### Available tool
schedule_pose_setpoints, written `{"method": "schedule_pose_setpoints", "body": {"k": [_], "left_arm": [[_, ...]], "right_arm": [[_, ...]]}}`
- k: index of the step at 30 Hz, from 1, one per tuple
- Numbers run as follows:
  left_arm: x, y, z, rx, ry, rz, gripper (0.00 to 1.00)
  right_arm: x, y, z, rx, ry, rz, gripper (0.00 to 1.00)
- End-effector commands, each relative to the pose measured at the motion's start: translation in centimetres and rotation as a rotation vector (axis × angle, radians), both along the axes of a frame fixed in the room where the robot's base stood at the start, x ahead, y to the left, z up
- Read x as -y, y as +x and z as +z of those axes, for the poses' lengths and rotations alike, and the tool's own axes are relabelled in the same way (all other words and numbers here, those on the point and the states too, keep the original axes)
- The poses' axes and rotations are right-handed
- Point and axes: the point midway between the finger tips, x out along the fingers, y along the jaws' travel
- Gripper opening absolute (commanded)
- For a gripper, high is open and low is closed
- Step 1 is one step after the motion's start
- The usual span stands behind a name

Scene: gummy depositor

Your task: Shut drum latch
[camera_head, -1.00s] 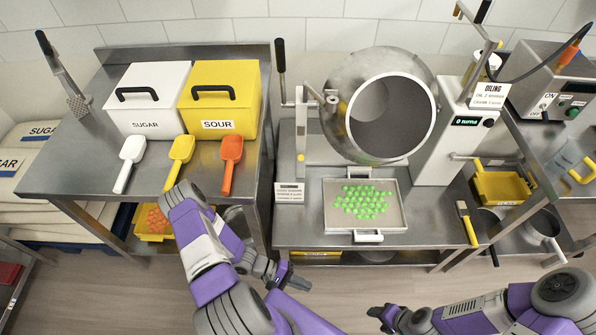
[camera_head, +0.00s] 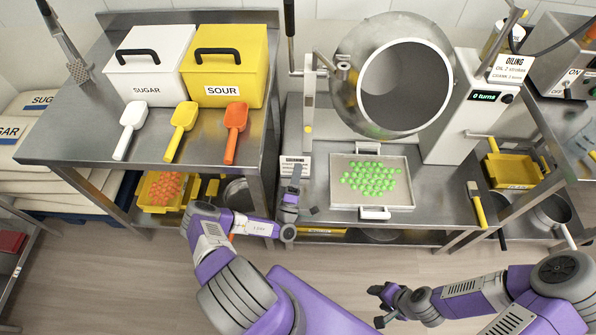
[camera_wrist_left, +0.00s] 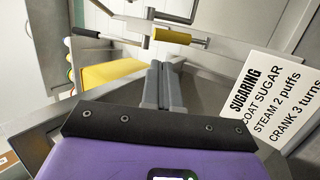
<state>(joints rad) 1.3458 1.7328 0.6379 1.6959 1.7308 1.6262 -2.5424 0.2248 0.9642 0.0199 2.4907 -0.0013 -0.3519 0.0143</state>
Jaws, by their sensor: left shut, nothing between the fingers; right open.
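The steel drum (camera_head: 343,100) stands at the back of the right-hand table, its round mouth open to the front. A small bracket (camera_head: 344,62) sits on its left rim. Beside it a post (camera_head: 308,110) carries a lever bar; which part is the latch I cannot tell. My left gripper (camera_head: 296,168) is shut and empty, in front of the post by the sugaring card. In the left wrist view its closed fingers (camera_wrist_left: 160,70) point toward a bar with a yellow grip (camera_wrist_left: 172,36), apart from it. My right gripper (camera_head: 376,306) is open and empty, low in front of the table.
A tray (camera_head: 340,195) with green gummies lies below the drum. The sugaring card (camera_wrist_left: 285,95) is close to my left fingers. White (camera_head: 150,85) and yellow (camera_head: 235,90) bins with scoops stand on the left table. A brush (camera_head: 478,205) lies at the right.

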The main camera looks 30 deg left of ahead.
Motion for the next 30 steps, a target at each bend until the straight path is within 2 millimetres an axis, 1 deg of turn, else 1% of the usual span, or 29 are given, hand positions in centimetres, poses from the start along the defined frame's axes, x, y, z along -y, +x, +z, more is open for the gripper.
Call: {"method": "schedule_pose_setpoints", "body": {"k": [1,3,9,15,21,30], "left_arm": [[-0.3,1.0,0.5,0.003,0.002,-0.001,0.00],[-0.7,2.2,1.3,0.004,0.003,-0.002,0.00],[-1.8,5.6,3.4,0.002,0.001,-0.005,0.00],[-2.5,7.8,4.8,0.002,0.002,-0.006,0.00],[-2.8,8.7,5.5,0.000,0.001,-0.007,0.00],[-2.8,8.7,5.6,0.000,0.001,-0.007,0.00]], "right_arm": [[0.0,0.0,-0.5,0.000,0.000,0.000,0.54],[0.0,0.0,-0.8,0.000,0.000,0.000,0.54],[0.0,0.0,-1.9,0.000,0.000,0.000,0.54],[0.0,0.0,-2.9,0.000,0.000,0.000,0.54],[0.0,0.0,-3.1,0.000,0.000,0.000,0.54],[0.0,0.0,-3.1,0.000,0.000,0.000,0.54]]}}
